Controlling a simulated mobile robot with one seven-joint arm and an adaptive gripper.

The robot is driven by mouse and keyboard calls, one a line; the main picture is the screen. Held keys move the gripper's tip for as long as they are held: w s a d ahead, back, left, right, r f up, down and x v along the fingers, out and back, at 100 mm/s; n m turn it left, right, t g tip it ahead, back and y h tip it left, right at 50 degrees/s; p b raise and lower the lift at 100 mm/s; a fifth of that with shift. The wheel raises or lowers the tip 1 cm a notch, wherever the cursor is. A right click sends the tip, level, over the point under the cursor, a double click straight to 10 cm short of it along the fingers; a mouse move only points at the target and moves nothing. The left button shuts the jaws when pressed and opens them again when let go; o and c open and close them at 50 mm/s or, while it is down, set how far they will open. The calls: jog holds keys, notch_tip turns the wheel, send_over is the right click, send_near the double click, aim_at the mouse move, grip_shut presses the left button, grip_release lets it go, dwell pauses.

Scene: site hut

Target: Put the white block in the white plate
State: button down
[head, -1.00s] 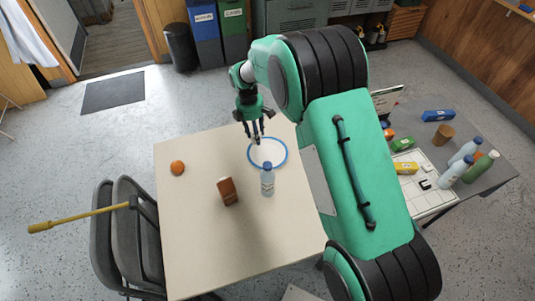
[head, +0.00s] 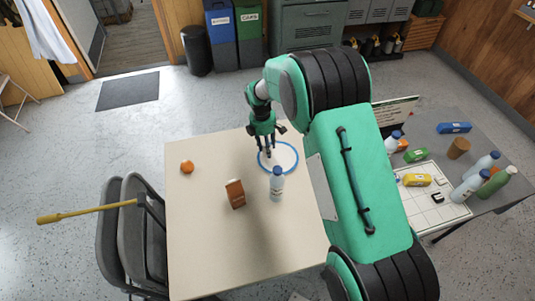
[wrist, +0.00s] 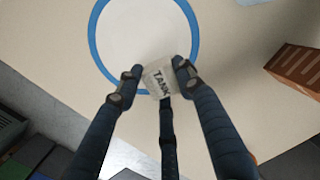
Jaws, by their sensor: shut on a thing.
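The white plate (head: 290,160) is round with a blue rim and lies on the table, behind the blue-capped bottle. It also shows at the top of the wrist view (wrist: 140,35). My gripper (wrist: 158,78) is shut on the white block (wrist: 158,80), which carries dark lettering reading "TANK". In the wrist view the block overlaps the plate's near rim; its height above the plate is hard to tell. In the head view my gripper (head: 268,153) is at the plate's left side, and the block is hardly visible between the fingers.
On the beige table (head: 205,220) stand a clear bottle (head: 277,185) and a brown carton (head: 235,194), with an orange ball (head: 187,166) at left. The table's front is clear. A grey side table (head: 488,150) at right holds bottles and boxes. Chairs (head: 125,240) stand at left.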

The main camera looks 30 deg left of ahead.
jog(key=shift+f+b, duration=0.4)
jog(key=shift+f, duration=1.45)
jog(key=shift+f, duration=0.15)
jog(key=c, duration=1.1)
grip_release()
jog(key=r, duration=0.4)
jog(key=a+r+p, duration=0.1)
jog(key=r, duration=0.3)
jog(key=r+p, duration=0.1)
jog(key=r, duration=0.3)
jog(key=shift+s+a+r, duration=0.1)
jog(key=shift+s+a, duration=0.05)
jog(key=shift+s, duration=0.05)
jog(key=shift+r, duration=0.1)
